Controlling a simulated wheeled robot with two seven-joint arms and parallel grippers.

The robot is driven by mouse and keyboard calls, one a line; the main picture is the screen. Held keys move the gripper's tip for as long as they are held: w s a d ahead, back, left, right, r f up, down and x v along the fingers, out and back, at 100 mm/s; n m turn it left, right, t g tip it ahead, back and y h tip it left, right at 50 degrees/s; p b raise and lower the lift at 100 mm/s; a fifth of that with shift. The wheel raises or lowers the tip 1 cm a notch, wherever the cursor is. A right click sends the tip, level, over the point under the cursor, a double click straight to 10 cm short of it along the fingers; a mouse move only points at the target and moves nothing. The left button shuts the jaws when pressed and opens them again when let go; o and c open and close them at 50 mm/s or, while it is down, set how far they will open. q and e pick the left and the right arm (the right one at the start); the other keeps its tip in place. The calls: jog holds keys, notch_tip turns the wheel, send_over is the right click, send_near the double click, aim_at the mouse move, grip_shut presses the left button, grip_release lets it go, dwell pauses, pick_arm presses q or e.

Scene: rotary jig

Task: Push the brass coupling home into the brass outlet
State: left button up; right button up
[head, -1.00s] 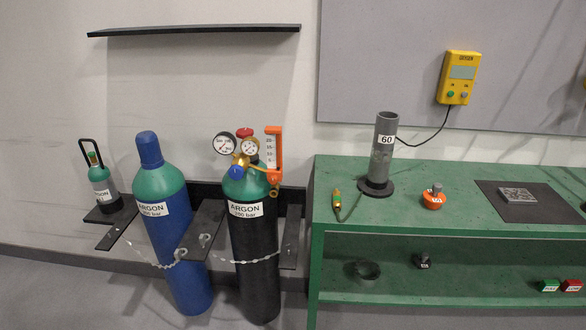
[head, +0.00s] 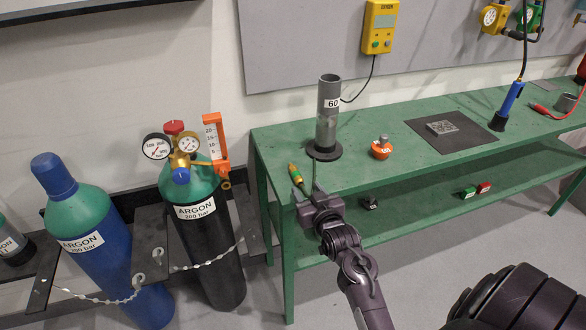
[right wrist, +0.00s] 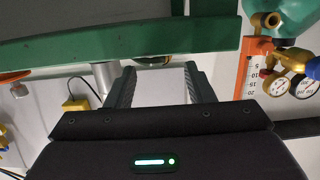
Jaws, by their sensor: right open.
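The brass coupling (head: 297,177), with a green sleeve, lies near the front left corner of the green bench. The brass outlet (head: 225,184) is at the foot of the orange flowmeter (head: 216,140) on the black argon cylinder's regulator; it also shows in the right wrist view (right wrist: 267,20). My right gripper (head: 308,194) is at the bench's front edge, just in front of the coupling, apart from the outlet. In the right wrist view its two fingers (right wrist: 160,78) are open with nothing clearly held between them. My left gripper is not in view.
A grey tube marked 60 (head: 328,115) stands on the bench (head: 390,170) behind the coupling. An orange part (head: 381,150) sits right of it. Gauges (head: 157,146) crowd the regulator. A blue cylinder (head: 90,215) and chains stand left.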

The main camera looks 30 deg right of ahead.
aim_at(300, 181)
jog(key=shift+x, duration=1.05)
jog(key=shift+w+a+r, duration=0.1)
jog(key=shift+w+r, duration=0.1)
jog(key=shift+w, duration=0.05)
jog(key=shift+w+r+p, duration=0.1)
jog(key=shift+w+p, duration=0.15)
jog(key=shift+p, duration=0.1)
jog(key=x, duration=0.2)
jog(key=p+x, duration=0.1)
jog(key=shift+w+f, duration=0.25)
jog(key=shift+w, duration=0.1)
jog(key=shift+w+f, duration=0.1)
jog(key=shift+w, duration=0.25)
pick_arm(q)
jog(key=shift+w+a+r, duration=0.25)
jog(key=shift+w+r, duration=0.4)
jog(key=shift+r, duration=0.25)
pick_arm(e)
jog(key=shift+d, duration=0.25)
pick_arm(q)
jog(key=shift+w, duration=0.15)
pick_arm(e)
grip_shut()
